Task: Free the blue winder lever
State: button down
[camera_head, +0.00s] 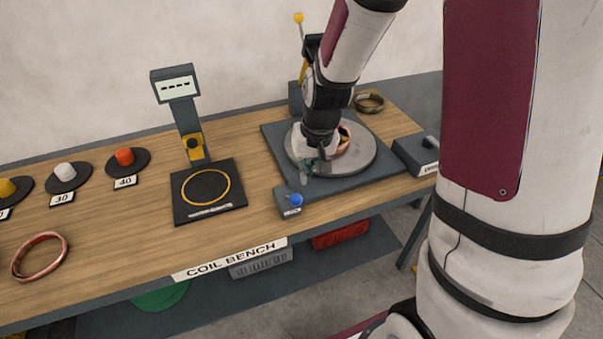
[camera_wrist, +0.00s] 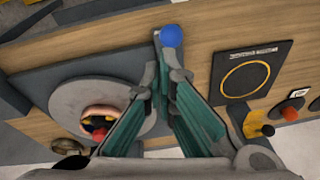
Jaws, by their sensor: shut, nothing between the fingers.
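The blue lever's round knob (camera_head: 296,200) sits on a small dark block at the front left of the winder's dark base (camera_head: 350,187). In the wrist view the blue knob (camera_wrist: 171,36) is just beyond my fingertips. My gripper (camera_head: 305,178) points down over the front left of the winder, close behind the knob; I cannot tell whether it touches. My gripper (camera_wrist: 167,72) is shut with nothing held. A grey round plate (camera_head: 372,155) lies on the base with a copper coil (camera_head: 346,140) around a red and yellow core, partly hidden by my arm.
A stand with a display (camera_head: 176,85) and a ringed pad (camera_head: 206,206) is left of the winder. A copper ring (camera_head: 39,256) lies at the bench's left. Knobs on discs line the back left. A dark box (camera_head: 416,153) is at right.

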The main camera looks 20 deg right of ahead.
jog(key=shift+s+d+r, duration=0.15)
jog(key=shift+s+r, duration=1.8)
jog(key=shift+r, duration=0.1)
